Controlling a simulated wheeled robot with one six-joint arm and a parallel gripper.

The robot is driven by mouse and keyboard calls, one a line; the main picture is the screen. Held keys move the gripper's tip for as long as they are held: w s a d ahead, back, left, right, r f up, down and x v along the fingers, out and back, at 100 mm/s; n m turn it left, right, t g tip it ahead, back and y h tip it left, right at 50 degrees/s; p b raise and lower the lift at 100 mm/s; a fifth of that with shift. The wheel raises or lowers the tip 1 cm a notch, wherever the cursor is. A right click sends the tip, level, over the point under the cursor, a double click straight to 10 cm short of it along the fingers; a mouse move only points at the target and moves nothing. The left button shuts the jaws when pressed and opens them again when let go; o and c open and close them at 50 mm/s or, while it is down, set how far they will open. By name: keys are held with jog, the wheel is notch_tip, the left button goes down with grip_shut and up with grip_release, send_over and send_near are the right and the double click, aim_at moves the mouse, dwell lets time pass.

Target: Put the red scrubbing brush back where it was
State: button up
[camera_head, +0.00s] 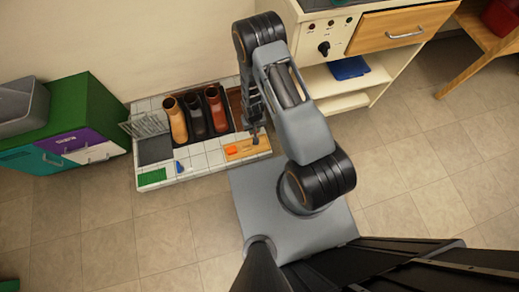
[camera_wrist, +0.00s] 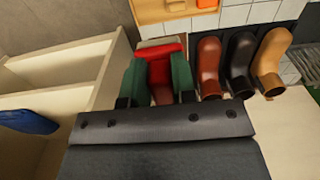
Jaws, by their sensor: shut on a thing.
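The red scrubbing brush (camera_wrist: 162,72) sits between the two green fingers of my gripper (camera_wrist: 157,78) in the wrist view. My gripper is shut on it. A pale grey-beige strip shows just beyond its red part; I cannot tell whether it belongs to the brush. In the head view my gripper (camera_head: 256,122) is over the right end of the white tiled platform (camera_head: 205,163), and my arm hides the brush there. Near it on the platform is a brown compartment (camera_head: 236,102), partly hidden by my arm. I cannot tell whether the brush touches anything below.
Tan (camera_head: 176,120), black (camera_head: 195,117) and red-brown (camera_head: 216,110) boots stand left of my gripper. A wooden board (camera_head: 252,147) with an orange item (camera_head: 232,150) lies at the platform's front. A white cabinet (camera_head: 345,85) is close on the right. Open floor lies in front.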

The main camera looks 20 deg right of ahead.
jog(key=s+a+f+b, duration=0.1)
jog(key=a+f+b, duration=0.2)
jog(key=f+b, duration=0.55)
jog(key=s+a+f+b, duration=0.1)
jog(key=a+f+b, duration=0.35)
jog(key=f, duration=0.65)
jog(key=w+d+f+b, duration=0.2)
jog(key=d+f, duration=0.1)
jog(key=d, duration=0.1)
jog(key=w+d+f+b, duration=0.2)
jog(key=d+f, duration=0.1)
jog(key=d, duration=0.1)
jog(key=w+d+f+b, duration=0.3)
jog(key=d, duration=0.1)
jog(key=shift+d+f, duration=0.15)
jog(key=shift+f, duration=0.05)
jog(key=shift+d+f, duration=0.15)
jog(key=shift+f, duration=0.1)
jog(key=shift+w+d+f+b, duration=0.15)
jog(key=shift+f+b, duration=0.8)
jog(key=shift+f, duration=0.7)
